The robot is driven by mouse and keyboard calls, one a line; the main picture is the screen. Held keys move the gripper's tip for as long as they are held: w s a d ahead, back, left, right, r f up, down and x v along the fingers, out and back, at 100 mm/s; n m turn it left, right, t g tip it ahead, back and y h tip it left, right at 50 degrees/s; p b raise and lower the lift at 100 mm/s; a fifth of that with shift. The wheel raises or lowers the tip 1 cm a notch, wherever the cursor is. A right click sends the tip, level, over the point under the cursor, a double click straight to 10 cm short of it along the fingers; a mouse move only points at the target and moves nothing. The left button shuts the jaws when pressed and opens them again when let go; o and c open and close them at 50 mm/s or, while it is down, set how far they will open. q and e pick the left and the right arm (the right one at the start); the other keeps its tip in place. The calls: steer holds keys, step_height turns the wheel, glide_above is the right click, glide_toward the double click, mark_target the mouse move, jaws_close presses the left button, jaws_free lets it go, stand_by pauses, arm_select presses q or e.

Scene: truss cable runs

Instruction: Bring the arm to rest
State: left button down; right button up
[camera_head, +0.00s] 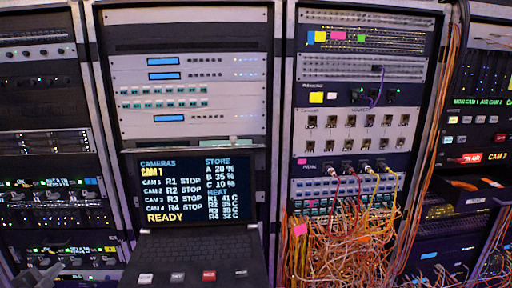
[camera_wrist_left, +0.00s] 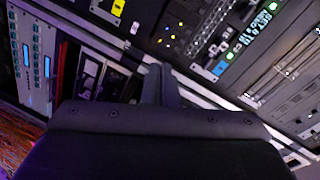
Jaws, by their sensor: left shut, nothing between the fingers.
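My left gripper (camera_head: 46,270) shows only in part at the bottom left corner of the head view, in front of the lower part of the left rack. In the left wrist view its dark fingers (camera_wrist_left: 160,84) are together, with nothing held between them. The wrist view is tilted, and rack panels lie beyond the fingers. My right gripper is in neither view.
Equipment racks fill the back. A console screen (camera_head: 190,188) reading READY stands in the middle above a row of keys (camera_head: 192,276). A tangle of orange and red cables (camera_head: 345,245) hangs at the lower right. A metal rack post (camera_head: 284,100) stands between racks.

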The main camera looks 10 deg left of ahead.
arm_select(q)
steer(key=s+a+f+n+g+y, duration=0.2)
steer(key=s+a+f+g, duration=0.2)
steer(key=s+a+f, duration=0.45)
steer(key=s+a+f+n+g+y, duration=0.25)
steer(key=s+a+f, duration=0.25)
steer(key=s, duration=0.6)
steer(key=s+a+f+n+g+y, duration=0.1)
steer(key=s+a+f+n+g, duration=0.2)
steer(key=s, duration=0.7)
steer(key=s+a+f+g+y, duration=0.1)
steer(key=s+a+g, duration=0.3)
steer(key=s, duration=0.7)
steer(key=s+d+f+n+g+h, duration=0.1)
steer(key=s+d+f+n+h, duration=0.2)
steer(key=d+f, duration=1.85)
steer(key=d+f+h+b, duration=0.1)
steer(key=d+f+h, duration=0.2)
steer(key=d, duration=1.5)
steer(key=d+f+h+b, duration=0.1)
steer(key=d+f+h, duration=0.2)
steer(key=d+f, duration=0.6)
steer(key=s+d+n, duration=0.1)
steer(key=d, duration=0.8)
